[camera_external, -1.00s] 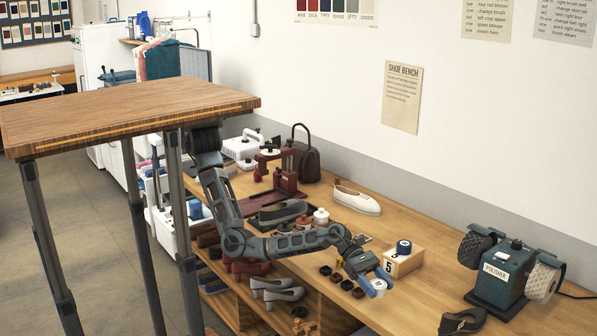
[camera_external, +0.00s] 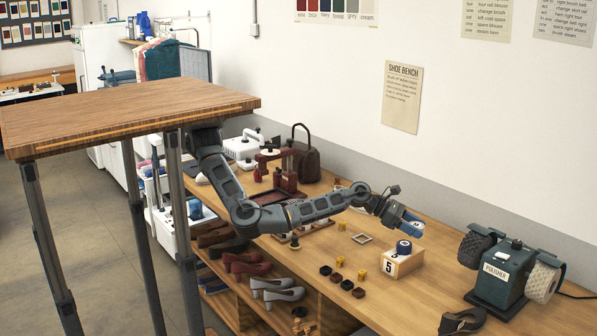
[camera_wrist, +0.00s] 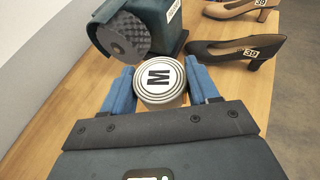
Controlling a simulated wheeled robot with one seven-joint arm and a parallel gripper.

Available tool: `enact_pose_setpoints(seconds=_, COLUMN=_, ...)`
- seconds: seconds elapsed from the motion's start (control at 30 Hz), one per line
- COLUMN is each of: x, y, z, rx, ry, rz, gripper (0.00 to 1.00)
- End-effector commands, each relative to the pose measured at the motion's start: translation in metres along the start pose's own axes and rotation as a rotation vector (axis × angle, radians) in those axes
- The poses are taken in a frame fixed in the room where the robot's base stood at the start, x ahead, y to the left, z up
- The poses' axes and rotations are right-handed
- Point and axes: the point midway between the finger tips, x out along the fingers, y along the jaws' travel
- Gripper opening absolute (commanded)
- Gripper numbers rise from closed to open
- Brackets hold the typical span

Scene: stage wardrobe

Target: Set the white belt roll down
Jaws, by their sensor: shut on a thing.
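The white belt roll (camera_wrist: 160,90), with a black M on its ringed round face, sits between the blue fingers of my gripper (camera_external: 411,224) in the wrist view. My gripper is shut on it. In the external view the fingers are above and slightly behind the wooden box marked 5 (camera_external: 404,264); the roll is mostly hidden there by the gripper. The roll appears held above the wooden bench (camera_external: 420,300).

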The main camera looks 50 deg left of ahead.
Motion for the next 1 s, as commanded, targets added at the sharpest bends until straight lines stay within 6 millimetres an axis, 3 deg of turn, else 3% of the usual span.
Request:
enact_pose_setpoints(seconds=0.23, x=-0.007, y=0.076, z=0.012, rx=-0.1, ry=-0.003, rz=0.213, gripper=0.21)
enact_pose_setpoints(seconds=0.57, x=-0.027, y=0.165, z=-0.009, rx=-0.222, ry=0.0, rz=0.51, gripper=0.21)
enact_pose_setpoints(seconds=0.8, x=-0.055, y=0.224, z=-0.064, rx=-0.33, ry=0.006, rz=0.802, gripper=0.21)
enact_pose_setpoints(seconds=1.0, x=-0.084, y=0.235, z=-0.12, rx=-0.416, ry=0.003, rz=1.012, gripper=0.21)
